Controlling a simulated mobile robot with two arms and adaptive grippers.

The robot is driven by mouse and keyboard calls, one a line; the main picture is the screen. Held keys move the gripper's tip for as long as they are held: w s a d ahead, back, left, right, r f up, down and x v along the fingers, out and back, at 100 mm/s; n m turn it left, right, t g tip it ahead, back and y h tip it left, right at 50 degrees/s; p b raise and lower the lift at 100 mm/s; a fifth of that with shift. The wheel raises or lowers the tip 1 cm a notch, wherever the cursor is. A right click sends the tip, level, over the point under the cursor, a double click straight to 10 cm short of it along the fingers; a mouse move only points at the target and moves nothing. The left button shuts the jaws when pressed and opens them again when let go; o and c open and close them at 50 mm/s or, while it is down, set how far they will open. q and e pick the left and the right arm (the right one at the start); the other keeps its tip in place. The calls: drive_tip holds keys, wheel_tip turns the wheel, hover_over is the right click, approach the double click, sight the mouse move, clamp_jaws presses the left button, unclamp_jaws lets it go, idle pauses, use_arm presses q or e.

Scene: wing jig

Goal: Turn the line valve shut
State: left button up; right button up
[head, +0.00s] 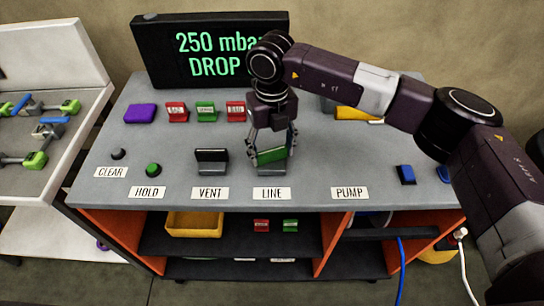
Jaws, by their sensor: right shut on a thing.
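The line valve (272,166) stands on the grey bench top behind the LINE label (271,193). Its upper part is green, on a grey base. My right gripper (271,148) reaches down from above and is shut on the line valve, with a finger on each side of it. The fingers cover part of the valve, so its exact turn is hard to tell. My left gripper is not in view.
The vent valve (211,158), dark on top, stands just left of the line valve. Red and green tags (206,111) stand behind. A display (200,52) reads "250 mbar DROP", partly hidden by my right arm. Black and green buttons (153,170) sit at the left.

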sight(272, 150)
drive_tip(key=m+b, duration=0.2)
drive_tip(key=m, duration=0.1)
drive_tip(key=shift+w, duration=0.1)
drive_tip(key=shift+r+m+b, duration=0.15)
drive_tip(key=shift+m+b, duration=0.25)
drive_tip(key=shift+m, duration=0.2)
drive_tip(key=o, duration=1.2)
drive_tip(key=shift+c, duration=0.2)
wheel_tip(272, 150, up, 12)
